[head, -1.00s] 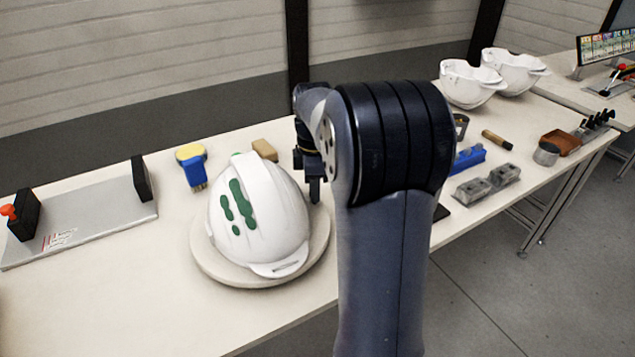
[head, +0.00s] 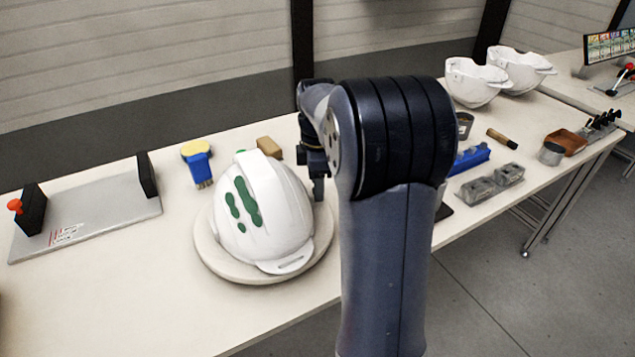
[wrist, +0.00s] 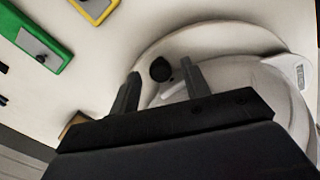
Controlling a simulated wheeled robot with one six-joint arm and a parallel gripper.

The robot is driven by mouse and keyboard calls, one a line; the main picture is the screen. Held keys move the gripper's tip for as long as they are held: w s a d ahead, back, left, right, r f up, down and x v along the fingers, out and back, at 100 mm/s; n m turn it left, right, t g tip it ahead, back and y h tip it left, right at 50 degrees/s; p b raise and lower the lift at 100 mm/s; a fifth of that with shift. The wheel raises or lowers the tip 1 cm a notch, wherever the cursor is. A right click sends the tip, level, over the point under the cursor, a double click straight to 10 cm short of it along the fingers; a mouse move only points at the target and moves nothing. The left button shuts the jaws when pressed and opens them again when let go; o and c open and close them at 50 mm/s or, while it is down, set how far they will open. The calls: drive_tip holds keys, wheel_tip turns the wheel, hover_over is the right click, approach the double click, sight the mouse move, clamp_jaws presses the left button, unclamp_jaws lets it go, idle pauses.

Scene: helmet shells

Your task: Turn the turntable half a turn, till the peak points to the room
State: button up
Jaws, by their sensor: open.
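The turntable (head: 212,262) is a pale round disc on the bench. A white helmet shell (head: 285,215) with green patches sits on it, its peak (head: 290,262) towards the bench's front edge. In the wrist view the turntable (wrist: 205,38) carries a black round knob (wrist: 160,69) near its rim, beside the helmet (wrist: 262,82). My gripper (wrist: 160,84) is open, one finger on each side of the knob in that view; I cannot tell whether they touch it. In the head view my gripper (head: 318,188) is at the turntable's right edge, partly hidden by my arm.
A blue brush with a yellow top (head: 197,162) and a tan block (head: 269,147) stand behind the turntable. A metal plate with black uprights (head: 85,218) lies left. A blue tool (head: 470,160), grey blocks (head: 482,190) and white shells (head: 474,84) are right. The front-left bench is clear.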

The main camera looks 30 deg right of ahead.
wheel_tip(320, 180, up, 10)
drive_tip(key=p, duration=0.1)
drive_tip(key=shift+r+p, duration=0.25)
drive_tip(key=shift+p, duration=0.15)
drive_tip(key=shift+f, duration=0.15)
wheel_tip(320, 180, down, 11)
drive_tip(key=shift+f+b, duration=0.1)
drive_tip(key=shift+b, duration=1.05)
drive_tip(key=shift+s+r+m+b, duration=0.3)
drive_tip(key=shift+s+m+b, duration=0.2)
drive_tip(key=shift+s+b, duration=0.1)
